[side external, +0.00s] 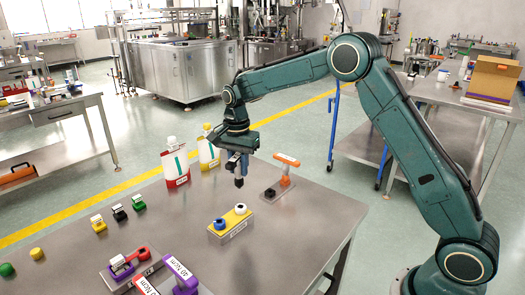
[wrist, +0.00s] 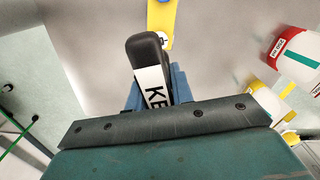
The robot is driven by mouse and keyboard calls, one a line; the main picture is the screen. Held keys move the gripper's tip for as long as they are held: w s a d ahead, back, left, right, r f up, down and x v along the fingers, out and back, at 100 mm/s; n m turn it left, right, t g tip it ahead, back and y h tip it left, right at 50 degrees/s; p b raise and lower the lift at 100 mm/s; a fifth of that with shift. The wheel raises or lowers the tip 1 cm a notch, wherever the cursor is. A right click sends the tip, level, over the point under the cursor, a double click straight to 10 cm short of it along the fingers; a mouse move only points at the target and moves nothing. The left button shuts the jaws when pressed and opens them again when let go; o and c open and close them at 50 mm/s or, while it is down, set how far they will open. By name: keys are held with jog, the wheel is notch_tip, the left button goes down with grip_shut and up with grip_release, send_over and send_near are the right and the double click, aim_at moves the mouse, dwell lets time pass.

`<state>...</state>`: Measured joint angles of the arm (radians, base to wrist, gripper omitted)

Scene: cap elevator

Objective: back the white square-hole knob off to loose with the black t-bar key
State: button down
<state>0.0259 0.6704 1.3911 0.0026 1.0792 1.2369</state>
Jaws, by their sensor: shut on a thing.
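My gripper (side external: 239,166) is shut on the black t-bar key (wrist: 147,48) and holds it in the air above the table. The wrist view shows its black bar with a white label between the blue fingers (wrist: 157,92). In the side view the key's dark lower end (side external: 239,182) points down.
An orange T-handle (side external: 287,159) stands on a grey plate right of my gripper. Red-white (side external: 175,164) and yellow-white (side external: 208,150) bottles stand behind left. Small coloured pieces (side external: 119,213) line the left. Purple and red tools (side external: 183,279) lie in front. Table between is clear.

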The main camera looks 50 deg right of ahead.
aim_at(240, 188)
jog(key=shift+f, duration=0.2)
jog(key=shift+f, duration=2.3)
jog(key=shift+f, duration=1.35)
dwell(1.1)
jog(key=n, duration=0.3)
jog(key=shift+f, duration=0.15)
jog(key=n, duration=0.5)
jog(key=shift+s, duration=0.1)
jog(key=n, duration=0.5)
jog(key=shift+n, duration=2.1)
jog(key=shift+f, duration=0.1)
